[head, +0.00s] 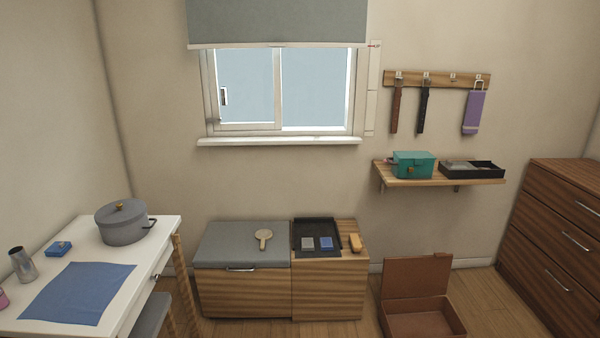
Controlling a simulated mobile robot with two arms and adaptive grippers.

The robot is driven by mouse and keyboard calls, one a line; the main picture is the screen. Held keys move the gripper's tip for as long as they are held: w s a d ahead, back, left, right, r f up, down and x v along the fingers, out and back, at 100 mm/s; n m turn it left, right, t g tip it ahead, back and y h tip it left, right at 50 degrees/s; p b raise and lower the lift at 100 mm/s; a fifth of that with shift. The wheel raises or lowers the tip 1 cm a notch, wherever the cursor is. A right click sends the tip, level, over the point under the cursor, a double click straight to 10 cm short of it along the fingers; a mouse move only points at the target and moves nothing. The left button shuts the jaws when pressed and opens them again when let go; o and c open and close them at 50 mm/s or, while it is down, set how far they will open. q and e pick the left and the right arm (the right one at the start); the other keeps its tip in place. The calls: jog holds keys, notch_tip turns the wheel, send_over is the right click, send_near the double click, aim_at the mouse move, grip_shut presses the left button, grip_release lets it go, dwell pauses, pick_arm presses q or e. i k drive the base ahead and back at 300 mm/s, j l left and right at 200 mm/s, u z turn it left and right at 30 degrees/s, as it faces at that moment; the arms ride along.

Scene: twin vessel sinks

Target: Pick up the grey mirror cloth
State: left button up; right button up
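A small flat grey square (307,243) lies in a black tray (318,223) on the low wooden cabinet under the window. It looks like a folded grey cloth, but it is too small to be sure. A blue square (326,243) lies close beside it on the right. Another greyish flat item (460,166) lies in a black tray (487,175) on the wall shelf; I cannot tell what it is. Neither of my grippers is in view.
A hand mirror (263,238) lies on the grey bench top (225,245). A tan block (355,243) sits right of the tray. An open brown box (417,280) stands on the floor. A white table (150,235) with a pot (122,228) is at left.

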aim_at(306, 242)
jog(key=i+z, duration=0.25)
jog(key=i, duration=0.75)
jog(key=i+j+z, duration=0.1)
jog(key=i+z, duration=0.15)
jog(key=i, duration=0.7)
